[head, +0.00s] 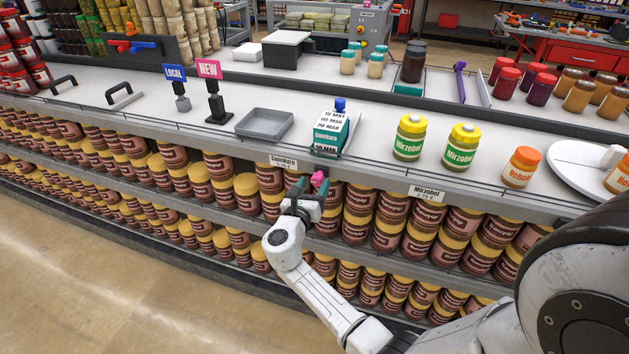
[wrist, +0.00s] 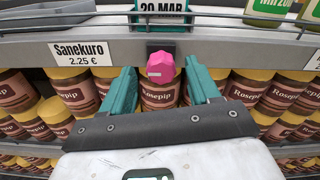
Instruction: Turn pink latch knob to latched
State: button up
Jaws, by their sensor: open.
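The pink latch knob (wrist: 161,67) sits on the front edge of the shelf, with a pale mark across its face. In the head view the knob (head: 319,181) shows just beyond my gripper (head: 308,190). In the wrist view my gripper (wrist: 163,85) has its two teal fingers spread wide, one on each side and below the knob. Nothing is between the fingertips except the view of the knob and jars behind. I cannot tell whether either finger touches the knob.
A teal date block (head: 331,131) stands on the shelf above the knob. A Sanekuro price label (wrist: 83,50) is left of the knob. Several Rosepip jars (wrist: 160,95) fill the shelf below, close behind the fingers. A grey tray (head: 264,124) lies at the left on top.

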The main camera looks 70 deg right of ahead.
jog(key=shift+d, duration=1.15)
jog(key=shift+c, duration=0.4)
jog(key=c, duration=1)
jog(key=shift+o, duration=0.2)
